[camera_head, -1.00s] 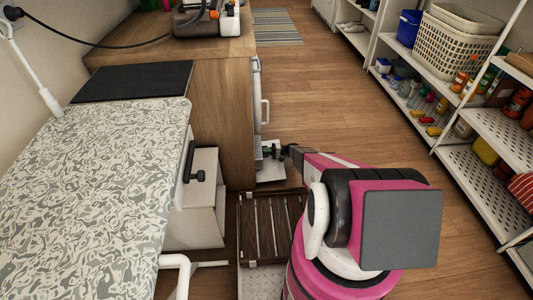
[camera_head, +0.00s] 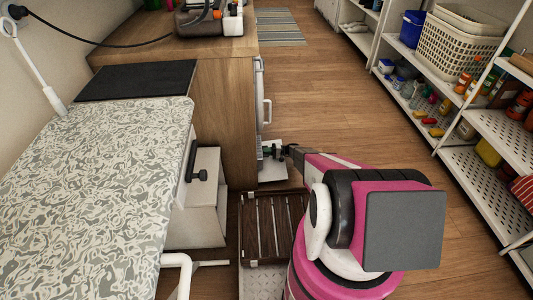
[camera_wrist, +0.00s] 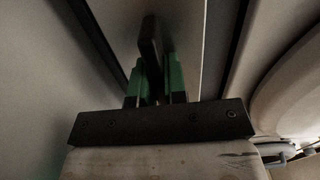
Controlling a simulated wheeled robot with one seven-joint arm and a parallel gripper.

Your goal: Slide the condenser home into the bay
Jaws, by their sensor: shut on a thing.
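The condenser (camera_head: 272,172) is a pale grey unit low at the front of the appliance, beside the end of the wooden cabinet. Part of it shows outside the front; how deep it sits in the bay cannot be told. The bay opening is hidden from above. My gripper (camera_head: 280,152) is at the condenser's outer face, reaching in from the right. In the wrist view my gripper (camera_wrist: 155,85) has its green-padded fingers closed around a dark upright handle (camera_wrist: 150,40). A pale flat panel (camera_wrist: 187,45) lies right behind the handle.
A white appliance door with a handle (camera_head: 266,110) is above the condenser. A slatted dark wooden rack (camera_head: 270,225) lies on the floor just in front. A grey drawer-like box (camera_head: 205,215) stands at left. Open floor (camera_head: 345,105) lies to the right, before the shelving (camera_head: 490,170).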

